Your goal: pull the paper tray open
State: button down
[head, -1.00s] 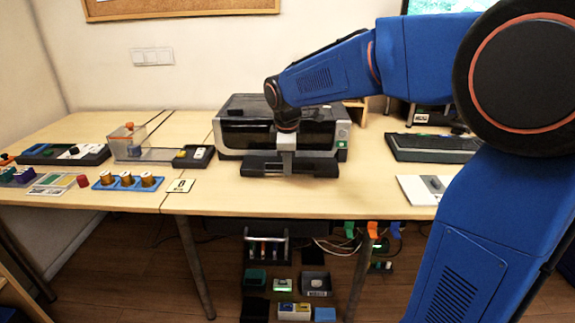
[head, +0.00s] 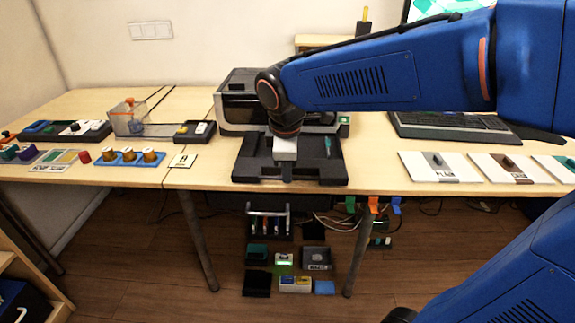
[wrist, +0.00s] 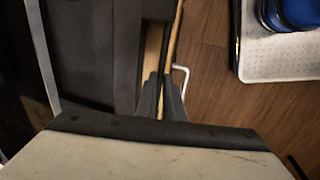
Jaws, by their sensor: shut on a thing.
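The dark paper tray (head: 248,168) sticks well out from the front of the grey and black printer (head: 235,112) in the head view, reaching the table's front edge. A small teal item (head: 328,147) lies in its right part. My gripper (head: 286,178) points down at the middle of the tray's front edge and is shut on it. In the wrist view, my gripper's dark fingers (wrist: 161,100) are close together at the tray's front, with the dark tray (wrist: 95,50) to the left. The exact grip is partly hidden by the fingers, and my arm covers part of the printer.
A keyboard (head: 450,128) and white cards (head: 440,168) lie to the right. A blue rack of spools (head: 128,160) and a small dark box (head: 193,132) stand to the left. Bins and loose items are on the floor below; the floor in front is open.

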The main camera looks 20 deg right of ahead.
jog(key=c, duration=1.9)
grip_release()
jog(key=shift+o, duration=0.2)
jog(key=v, duration=1.7)
jog(key=shift+r, duration=0.25)
jog(key=shift+s, duration=0.1)
jog(key=s+d+f+m+t, duration=0.1)
jog(key=s+d+f+m, duration=0.6)
jog(key=f, duration=0.3)
jog(key=s+d+f+m+t+y, duration=0.1)
jog(key=s+d+f+m, duration=0.6)
jog(key=f, duration=0.3)
jog(key=shift+f, duration=0.2)
